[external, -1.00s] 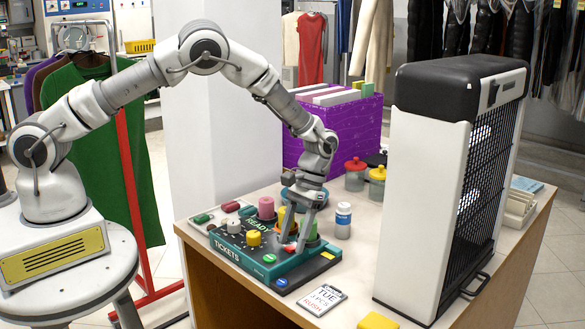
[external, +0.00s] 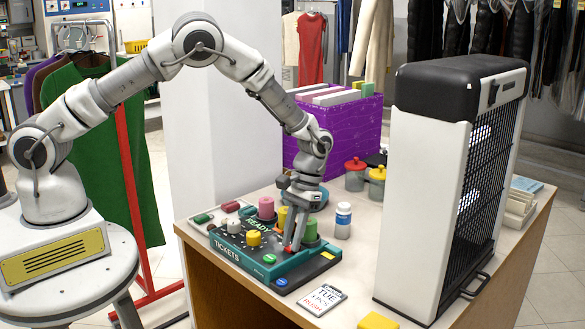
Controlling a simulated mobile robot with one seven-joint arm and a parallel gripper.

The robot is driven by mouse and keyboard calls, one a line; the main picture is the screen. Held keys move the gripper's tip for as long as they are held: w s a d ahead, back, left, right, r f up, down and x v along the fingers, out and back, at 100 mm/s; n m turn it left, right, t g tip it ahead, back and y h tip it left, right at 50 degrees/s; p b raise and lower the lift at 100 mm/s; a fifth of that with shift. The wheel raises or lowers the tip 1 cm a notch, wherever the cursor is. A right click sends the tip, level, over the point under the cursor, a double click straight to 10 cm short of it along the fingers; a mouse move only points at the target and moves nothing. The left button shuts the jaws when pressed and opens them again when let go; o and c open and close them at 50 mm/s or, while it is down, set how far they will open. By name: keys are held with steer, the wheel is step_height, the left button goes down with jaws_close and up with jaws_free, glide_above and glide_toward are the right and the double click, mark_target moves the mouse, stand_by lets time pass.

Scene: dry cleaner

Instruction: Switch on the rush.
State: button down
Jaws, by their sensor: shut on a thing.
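A teal and dark panel (external: 240,262) lettered TICKETS and READY sits on the counter. Several coloured knobs or pegs stand on it, among them a yellow one (external: 254,238), a pink one (external: 266,208) and a green one (external: 311,231). A card reading TUE, 2 PCS, RUSH (external: 321,299) lies in front.
Jars with red (external: 355,175) and yellow (external: 376,184) lids and a purple box (external: 335,132) are behind. A tall white and black unit (external: 420,200) fills the counter's right side.

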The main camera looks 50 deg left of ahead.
steer(key=shift+s+t+b, duration=0.25)
steer(key=shift+t+b, duration=0.2)
steer(key=shift+t, duration=0.55)
steer(key=c, duration=0.7)
jaws_free()
steer(key=shift+w+r, duration=0.4)
steer(key=shift+r, duration=2.5)
steer(key=shift+w+r, duration=0.35)
steer(key=shift+r, duration=2.5)
steer(key=shift+w+r, duration=0.4)
steer(key=shift+r, duration=2.5)
